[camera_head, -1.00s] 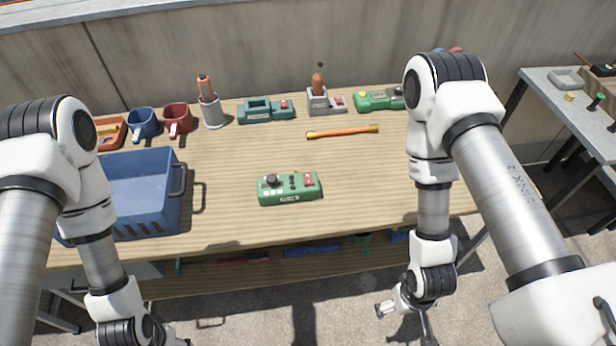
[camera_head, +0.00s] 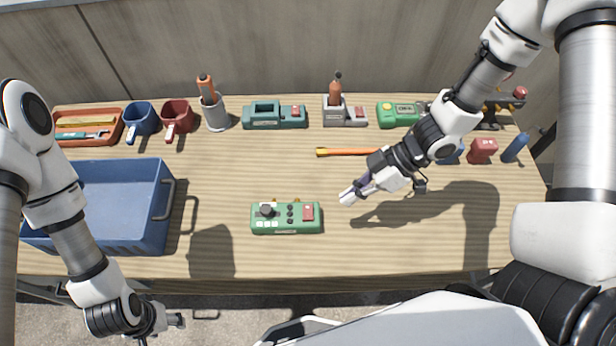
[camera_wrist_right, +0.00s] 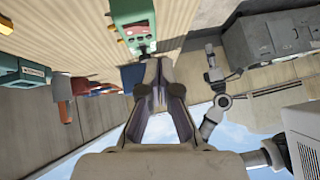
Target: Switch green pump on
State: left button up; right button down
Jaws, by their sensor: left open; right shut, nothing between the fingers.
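A green control box (camera_head: 286,231) lies at the middle front of the table, with a black knob, small buttons and a red switch (camera_head: 308,213). It also shows at the top of the right wrist view (camera_wrist_right: 132,14). A second green device (camera_head: 400,114) with a yellow knob stands at the back right, partly behind my right arm. I cannot tell for sure which one is the pump. My right gripper (camera_head: 347,197) is shut and empty above the table, right of the control box and apart from it. My left gripper (camera_head: 178,321) is open, in front of the table edge.
A blue crate (camera_head: 168,205) stands at the left front. Along the back are an orange tray (camera_head: 114,138), a blue mug (camera_head: 141,119), a red mug (camera_head: 177,118), a grey cup (camera_head: 214,114), a teal device (camera_head: 270,122) and a grey device (camera_head: 336,117).

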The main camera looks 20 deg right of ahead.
notch_tip(320, 180, up, 2)
jog(key=w+d, duration=0.1)
jog(key=w, duration=0.2)
jog(key=t+b, duration=0.1)
jog(key=b, duration=0.1)
send_over(303, 217)
jog(key=d, duration=0.3)
notch_tip(303, 217, down, 5)
jog(key=shift+s+d+f, duration=0.1)
jog(key=shift+s, duration=0.05)
jog(key=f, duration=0.2)
jog(key=f+p, duration=0.1)
jog(key=shift+a+f, duration=0.25)
jog(key=shift+f, duration=0.1)
jog(key=shift+s+f, duration=0.15)
jog(key=shift+f, duration=0.2)
pick_arm(q)
jog(key=shift+s+a+f, duration=0.15)
jog(key=shift+s+f, duration=0.1)
jog(key=shift+f, duration=0.05)
